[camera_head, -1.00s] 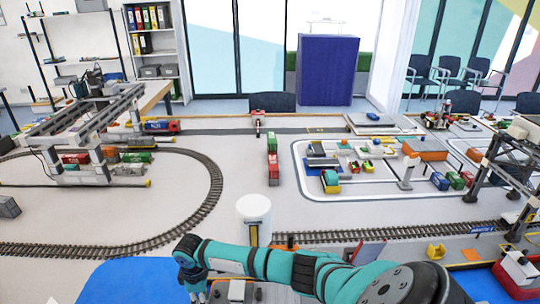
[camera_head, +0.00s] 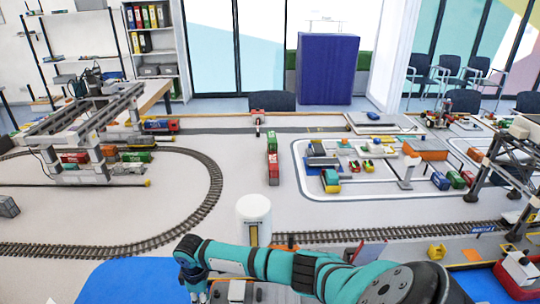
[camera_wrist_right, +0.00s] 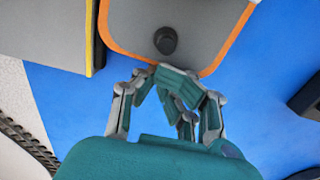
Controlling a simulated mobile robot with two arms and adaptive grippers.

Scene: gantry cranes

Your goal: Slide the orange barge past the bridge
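In the right wrist view a grey deck with an orange rim, the orange barge (camera_wrist_right: 203,32), fills the top middle and lies over blue water. A dark round post (camera_wrist_right: 165,40) stands on its deck. My right gripper (camera_wrist_right: 178,82) is at the barge's near rim, its fingers just short of the post in the picture. Whether the fingers touch the barge, or how wide they are, is unclear. In the head view my right gripper (camera_head: 197,290) is at the bottom edge, over the water; the barge is not clearly seen there. My left gripper is out of view.
A grey quay with a yellow edge (camera_wrist_right: 96,30) lies left of the barge. In the head view a white round tower (camera_head: 254,218) stands behind my right arm. Curved railway track (camera_head: 195,215) and gantry cranes (camera_head: 75,125) are beyond. Blue water (camera_head: 125,280) is open at lower left.

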